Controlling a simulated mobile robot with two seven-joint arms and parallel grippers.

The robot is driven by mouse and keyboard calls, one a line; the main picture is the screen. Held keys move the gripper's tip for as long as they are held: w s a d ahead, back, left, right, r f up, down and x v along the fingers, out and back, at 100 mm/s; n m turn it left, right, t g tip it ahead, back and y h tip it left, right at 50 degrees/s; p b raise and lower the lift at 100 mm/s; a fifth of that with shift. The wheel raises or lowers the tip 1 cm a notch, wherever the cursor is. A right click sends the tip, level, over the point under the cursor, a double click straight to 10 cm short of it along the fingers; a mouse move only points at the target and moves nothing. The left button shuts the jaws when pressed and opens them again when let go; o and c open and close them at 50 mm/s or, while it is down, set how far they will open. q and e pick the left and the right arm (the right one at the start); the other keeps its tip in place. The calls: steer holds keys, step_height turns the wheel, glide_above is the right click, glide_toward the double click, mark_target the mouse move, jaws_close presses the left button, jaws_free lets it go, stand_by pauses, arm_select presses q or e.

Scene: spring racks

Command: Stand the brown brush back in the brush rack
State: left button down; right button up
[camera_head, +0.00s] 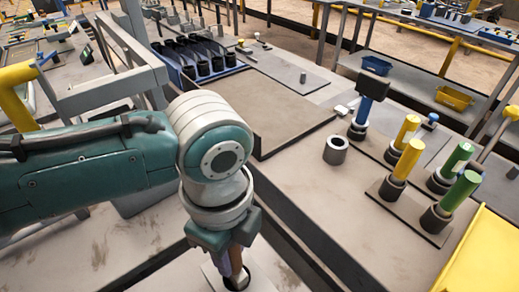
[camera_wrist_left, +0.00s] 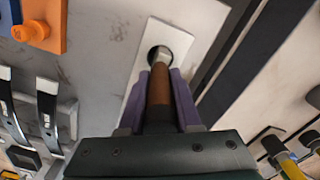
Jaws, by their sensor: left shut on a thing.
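My left gripper (camera_head: 232,250) is shut on the brown brush (camera_wrist_left: 159,98), with its purple fingers on either side of the brown handle. In the left wrist view the brush's pale end lies over the round dark hole of a white plate (camera_wrist_left: 184,42), which seems to be the brush rack. I cannot tell whether the end is inside the hole or just above it. In the head view the brush (camera_head: 235,262) points down at the same plate, mostly hidden by my gripper. My right gripper is not in view.
Yellow and green cylinders (camera_head: 408,160) stand in dark holders at the right. An orange block (camera_wrist_left: 32,31) and black-handled tools (camera_wrist_left: 47,108) lie left of the plate. The brown panel (camera_head: 280,105) is clear.

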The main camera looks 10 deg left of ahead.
arm_select(q)
steer(key=shift+f+b, duration=1.15)
steer(key=shift+f, duration=0.35)
steer(key=shift+c, duration=0.2)
jaws_free()
steer(key=shift+r, duration=0.15)
step_height(320, 180, up, 7)
steer(key=p, duration=0.7)
steer(key=shift+p, duration=0.3)
steer(key=shift+s, duration=0.1)
stand_by(0.3)
